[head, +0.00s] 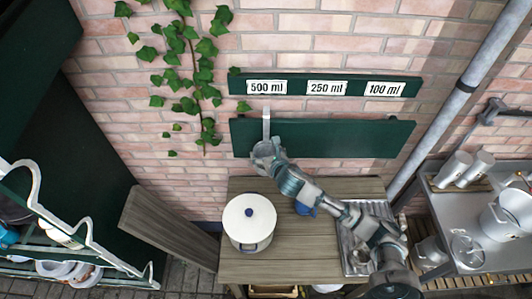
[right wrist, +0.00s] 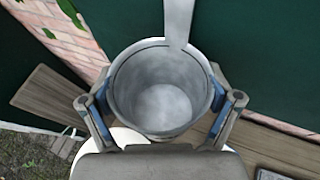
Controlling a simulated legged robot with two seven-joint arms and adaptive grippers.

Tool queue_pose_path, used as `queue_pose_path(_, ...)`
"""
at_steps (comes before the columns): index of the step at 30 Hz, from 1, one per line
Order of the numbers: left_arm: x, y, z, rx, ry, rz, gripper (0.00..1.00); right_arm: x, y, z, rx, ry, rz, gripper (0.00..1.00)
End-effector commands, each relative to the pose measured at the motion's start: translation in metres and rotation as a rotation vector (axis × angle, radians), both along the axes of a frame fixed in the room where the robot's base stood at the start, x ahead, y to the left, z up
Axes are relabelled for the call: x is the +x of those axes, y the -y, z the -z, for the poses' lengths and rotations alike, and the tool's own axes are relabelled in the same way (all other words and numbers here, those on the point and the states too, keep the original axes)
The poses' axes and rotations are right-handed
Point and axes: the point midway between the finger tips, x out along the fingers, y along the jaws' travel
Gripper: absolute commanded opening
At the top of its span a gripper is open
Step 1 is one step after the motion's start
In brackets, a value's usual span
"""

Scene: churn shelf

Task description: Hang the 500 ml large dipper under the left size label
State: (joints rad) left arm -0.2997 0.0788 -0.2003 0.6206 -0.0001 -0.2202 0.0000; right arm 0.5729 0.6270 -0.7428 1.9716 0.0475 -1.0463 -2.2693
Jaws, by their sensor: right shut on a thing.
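The metal dipper has a round cup (right wrist: 162,95) and a flat handle (head: 266,124) pointing up. My right gripper (head: 268,155) is shut on the cup, with one finger on each side in the right wrist view. The handle stands in front of the lower green board (head: 345,140), its top just above the board's upper edge. I cannot tell whether it is hooked there. The 500 ml label (head: 266,87) is the left one on the upper green board (head: 413,82), straight above the handle. My left gripper is not in view.
The 250 ml label (head: 326,88) and 100 ml label (head: 385,90) are to the right. A wooden table (head: 290,262) below bears a white lidded pot (head: 249,220). Ivy (head: 181,60) hangs left of the boards. A grey pipe (head: 462,88) slants at the right. No other dipper shows on the boards.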

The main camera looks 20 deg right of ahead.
Motion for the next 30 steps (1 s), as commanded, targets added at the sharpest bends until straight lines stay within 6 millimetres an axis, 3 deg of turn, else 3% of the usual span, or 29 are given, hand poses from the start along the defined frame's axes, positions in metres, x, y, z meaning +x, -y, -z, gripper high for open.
queue_pose_path(30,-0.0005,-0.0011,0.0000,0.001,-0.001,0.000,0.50,0.0006,0.0010,0.0071,0.000,0.001,0.001,0.47)
